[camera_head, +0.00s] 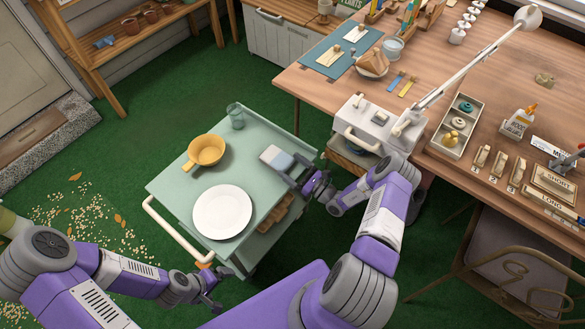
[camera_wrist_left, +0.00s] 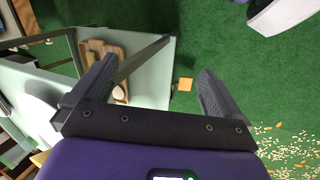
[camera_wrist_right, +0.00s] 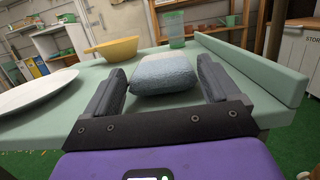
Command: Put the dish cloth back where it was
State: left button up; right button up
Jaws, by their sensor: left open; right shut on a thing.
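The folded dish cloth (camera_head: 276,157), pale blue and white, is at the right side of the green trolley's top (camera_head: 262,135). In the right wrist view the cloth (camera_wrist_right: 163,76) is between the fingers of my right gripper (camera_wrist_right: 165,88), which is shut on it. The right gripper (camera_head: 291,174) reaches in from the trolley's right edge. I cannot tell whether the cloth touches the top.
A white plate (camera_head: 222,212), a yellow pan (camera_head: 205,151) and a green glass (camera_head: 236,115) stand on the trolley. A wooden workbench (camera_head: 440,85) with a white lamp and many small items is at right. Spilled seeds (camera_head: 85,220) lie on the floor at left.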

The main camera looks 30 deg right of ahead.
jog(key=shift+f, duration=0.2)
jog(key=o, duration=1.3)
jog(key=shift+r, duration=0.1)
jog(key=shift+s+r, duration=0.1)
jog(key=p+v, duration=0.2)
jog(key=v, duration=1)
